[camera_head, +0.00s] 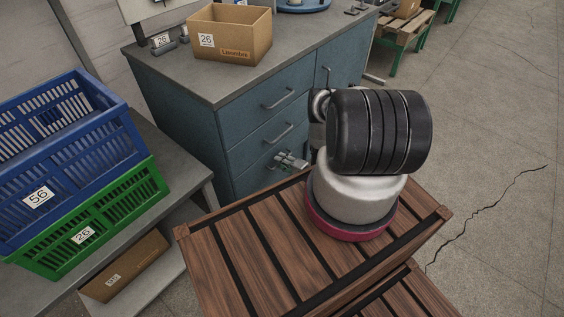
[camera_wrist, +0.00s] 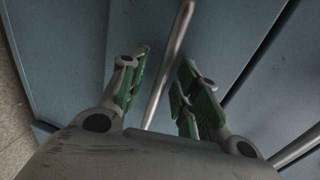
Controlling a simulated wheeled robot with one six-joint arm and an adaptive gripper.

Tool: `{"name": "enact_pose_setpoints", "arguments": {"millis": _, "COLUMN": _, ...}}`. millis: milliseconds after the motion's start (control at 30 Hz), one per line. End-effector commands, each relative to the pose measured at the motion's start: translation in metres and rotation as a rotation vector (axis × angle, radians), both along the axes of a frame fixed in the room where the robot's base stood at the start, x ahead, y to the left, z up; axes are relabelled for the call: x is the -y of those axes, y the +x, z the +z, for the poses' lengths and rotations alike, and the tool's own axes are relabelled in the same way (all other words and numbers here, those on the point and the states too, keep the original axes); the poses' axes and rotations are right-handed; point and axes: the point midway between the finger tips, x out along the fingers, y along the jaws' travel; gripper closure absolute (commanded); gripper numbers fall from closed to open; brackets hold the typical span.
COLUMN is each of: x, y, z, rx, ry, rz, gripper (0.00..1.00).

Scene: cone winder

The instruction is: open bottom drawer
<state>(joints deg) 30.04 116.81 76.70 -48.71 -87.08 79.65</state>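A blue cabinet (camera_head: 190,110) has a column of drawers on its front, and the drawers look closed. The top handle (camera_head: 278,100) and the middle handle (camera_head: 278,133) are in plain view. My gripper (camera_head: 290,161) is low at the front of the bottom drawer (camera_head: 252,176), and it hides much of that drawer's front. In the wrist view my gripper (camera_wrist: 160,95) is open, with its green-padded fingers apart. A metal bar handle (camera_wrist: 168,62) runs between the fingers, with a gap visible on both sides. Another handle (camera_wrist: 298,150) shows at the lower right.
A cardboard box (camera_head: 230,38) stands on the cabinet top. A blue crate (camera_head: 60,150) on a green crate (camera_head: 95,225) stands on a grey bench at the left, with another cardboard box (camera_head: 125,268) below. The floor at the right is clear, with a crack.

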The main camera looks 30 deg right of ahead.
Motion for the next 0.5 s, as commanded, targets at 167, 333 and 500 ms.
{"name": "enact_pose_setpoints", "arguments": {"millis": 167, "x": -0.0004, "y": 0.0019, "z": -0.0003, "rx": 0.000, "ry": -0.001, "rz": -0.001, "gripper": 0.68}}
{"name": "enact_pose_setpoints", "arguments": {"millis": 333, "x": -0.0002, "y": 0.0017, "z": -0.0002, "rx": 0.000, "ry": -0.001, "rz": -0.001, "gripper": 0.83}}
{"name": "enact_pose_setpoints", "arguments": {"millis": 500, "x": -0.0002, "y": 0.0016, "z": -0.0003, "rx": 0.000, "ry": -0.001, "rz": -0.001, "gripper": 1.00}}
